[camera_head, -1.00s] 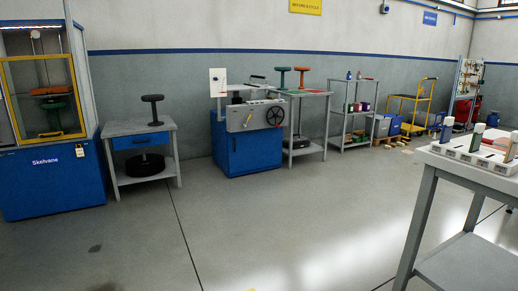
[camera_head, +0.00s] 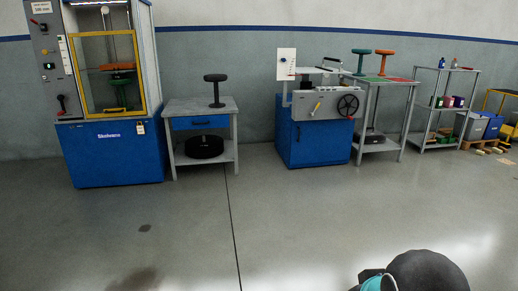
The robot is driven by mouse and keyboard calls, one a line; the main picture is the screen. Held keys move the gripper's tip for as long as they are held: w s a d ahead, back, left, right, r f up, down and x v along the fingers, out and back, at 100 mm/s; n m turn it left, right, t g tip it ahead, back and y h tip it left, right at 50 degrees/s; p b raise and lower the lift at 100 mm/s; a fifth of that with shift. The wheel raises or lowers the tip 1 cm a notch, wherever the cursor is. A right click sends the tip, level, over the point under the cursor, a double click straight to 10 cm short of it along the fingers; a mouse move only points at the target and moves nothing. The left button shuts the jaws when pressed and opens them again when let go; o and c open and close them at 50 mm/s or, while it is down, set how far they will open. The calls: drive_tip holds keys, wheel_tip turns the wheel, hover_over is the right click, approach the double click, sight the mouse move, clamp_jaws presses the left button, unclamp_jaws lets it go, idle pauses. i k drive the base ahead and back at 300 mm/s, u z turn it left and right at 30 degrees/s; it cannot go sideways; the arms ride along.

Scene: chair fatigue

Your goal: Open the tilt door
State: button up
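The door with a yellow frame (camera_head: 76,76) is on the front of the tall blue and grey test machine (camera_head: 112,155) at the far left. It looks clear and stands upright across the machine's opening, apparently shut. An orange and a green stool-like part show behind it. A rounded dark part with a teal band shows at the bottom right edge, likely a piece of my arm. My gripper is not in view and nothing of mine is near the door.
A small table (camera_head: 187,106) with a black stool stands right of the machine. Farther right are a blue cabinet with a handwheel (camera_head: 312,140), a bench with two stools (camera_head: 405,115) and a shelf (camera_head: 425,110). The floor in front of the machines is clear.

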sight(321, 141)
drive_tip(key=u, duration=0.5)
drive_tip(key=i, duration=3.65)
drive_tip(key=z, duration=1.15)
drive_tip(key=i, duration=1.25)
drive_tip(key=z, duration=0.7)
